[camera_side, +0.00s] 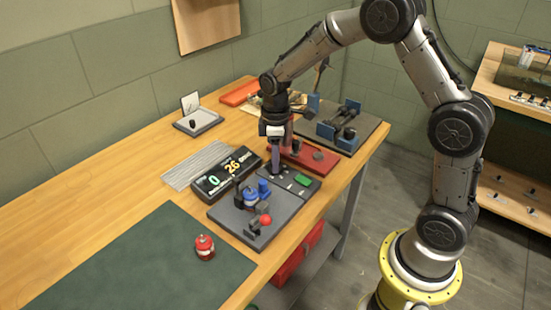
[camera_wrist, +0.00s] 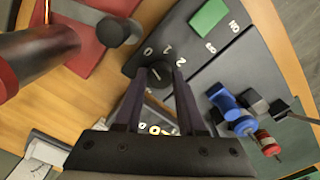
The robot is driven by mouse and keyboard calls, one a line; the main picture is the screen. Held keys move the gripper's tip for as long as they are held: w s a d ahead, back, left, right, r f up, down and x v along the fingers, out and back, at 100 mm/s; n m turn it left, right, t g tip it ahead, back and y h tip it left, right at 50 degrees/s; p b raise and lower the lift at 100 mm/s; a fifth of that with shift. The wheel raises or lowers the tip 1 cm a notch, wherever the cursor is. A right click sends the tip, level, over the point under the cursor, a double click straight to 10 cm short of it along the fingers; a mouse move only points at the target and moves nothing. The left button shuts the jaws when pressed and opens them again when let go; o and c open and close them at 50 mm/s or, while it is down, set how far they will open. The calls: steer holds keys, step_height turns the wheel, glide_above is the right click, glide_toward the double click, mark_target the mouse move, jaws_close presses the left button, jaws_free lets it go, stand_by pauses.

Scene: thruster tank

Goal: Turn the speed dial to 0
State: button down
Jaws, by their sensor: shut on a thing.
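The speed dial (camera_wrist: 160,76) is a small round black knob on a dark panel (camera_wrist: 205,80), with white numerals including 0 and 2 printed beside it. My gripper (camera_wrist: 159,85) is shut on the dial, one dark finger on each side of it in the wrist view. In the side view my gripper (camera_side: 275,168) points straight down onto the panel's far left part and hides the dial. Which numeral the dial points at cannot be told. A green button (camera_wrist: 208,18) sits on the same panel.
A red plate (camera_side: 315,158) lies behind.

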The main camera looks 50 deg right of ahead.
steer(key=c, duration=0.5)
jaws_free()
steer(key=shift+r, duration=0.1)
step_height(320, 180, up, 14)
